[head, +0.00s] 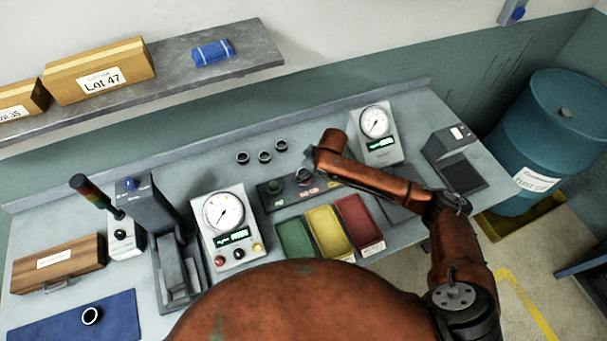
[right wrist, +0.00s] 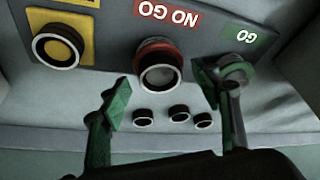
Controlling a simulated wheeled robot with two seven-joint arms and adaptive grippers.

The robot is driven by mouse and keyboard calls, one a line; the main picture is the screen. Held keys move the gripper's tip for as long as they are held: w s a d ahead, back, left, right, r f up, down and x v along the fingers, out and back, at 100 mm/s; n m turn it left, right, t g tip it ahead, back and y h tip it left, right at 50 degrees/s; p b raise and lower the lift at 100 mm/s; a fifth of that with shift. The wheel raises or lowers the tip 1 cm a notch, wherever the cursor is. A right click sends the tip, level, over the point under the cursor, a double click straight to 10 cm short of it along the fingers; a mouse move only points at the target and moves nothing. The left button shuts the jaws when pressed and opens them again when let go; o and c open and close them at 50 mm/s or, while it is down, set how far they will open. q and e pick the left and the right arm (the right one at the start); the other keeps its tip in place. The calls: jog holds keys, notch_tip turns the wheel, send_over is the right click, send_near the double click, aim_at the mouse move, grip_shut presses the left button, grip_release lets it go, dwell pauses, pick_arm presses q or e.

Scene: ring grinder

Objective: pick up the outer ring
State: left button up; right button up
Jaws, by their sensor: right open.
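Three small dark rings with pale rims stand on the bench in the head view: a left one (head: 242,158), a middle one (head: 265,156) and a right one (head: 281,145). Three rings also show in the right wrist view (right wrist: 179,113), beyond the gauge block. Another ring (head: 92,315) lies on the blue mat. I cannot tell which is the outer ring. My right gripper (right wrist: 163,90) is open and its green fingers are apart. Between and beyond them stands the NO GO post (right wrist: 160,68), with a red collar and pale rim. My left gripper is out of view.
The GO/NO GO block (head: 288,185) sits in front of the rings. Green (head: 295,240), yellow (head: 327,232) and red (head: 360,223) trays lie nearer. Dial gauges stand left (head: 223,215) and right (head: 376,122).

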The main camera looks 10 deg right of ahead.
jog(key=c, duration=1.4)
